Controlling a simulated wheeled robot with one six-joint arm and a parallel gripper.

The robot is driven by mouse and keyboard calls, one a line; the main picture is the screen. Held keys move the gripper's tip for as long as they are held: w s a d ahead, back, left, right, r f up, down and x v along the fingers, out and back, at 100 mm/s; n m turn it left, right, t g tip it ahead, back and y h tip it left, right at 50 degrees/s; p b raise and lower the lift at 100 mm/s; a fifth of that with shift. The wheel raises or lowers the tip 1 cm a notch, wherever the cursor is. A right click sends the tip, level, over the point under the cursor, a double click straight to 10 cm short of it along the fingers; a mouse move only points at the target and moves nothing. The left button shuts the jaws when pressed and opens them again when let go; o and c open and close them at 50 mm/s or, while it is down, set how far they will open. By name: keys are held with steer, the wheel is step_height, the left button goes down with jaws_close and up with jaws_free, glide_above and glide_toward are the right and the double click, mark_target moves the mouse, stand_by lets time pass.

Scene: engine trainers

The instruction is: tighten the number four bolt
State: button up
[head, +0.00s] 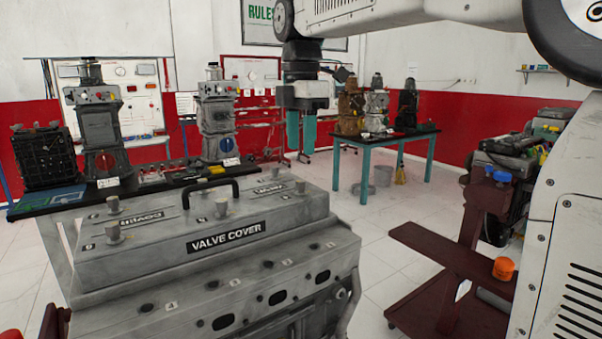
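The grey engine block with its valve cover (160,245) fills the lower left of the head view. Several bolts stand on the cover, among them ones at the left front (113,232), left back (113,204), middle (221,209) and right (300,186). Small number marks beside them are too small to read surely. A "4" shows at a hole (170,307) on the lower side ledge. My gripper (301,132) hangs fingers down, beyond the cover in the picture and apart from the bolts. Its two teal fingers show a narrow gap with nothing between them.
A black handle (208,192) arches over the cover. A dark bench (60,207) with engine parts and tools stands behind left. A teal-legged table (365,146) is farther back. White floor is clear between.

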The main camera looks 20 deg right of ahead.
mark_target(301, 180)
step_height(301, 180, down, 7)
steer(key=shift+f, duration=0.1)
jaws_close()
stand_by(0.3)
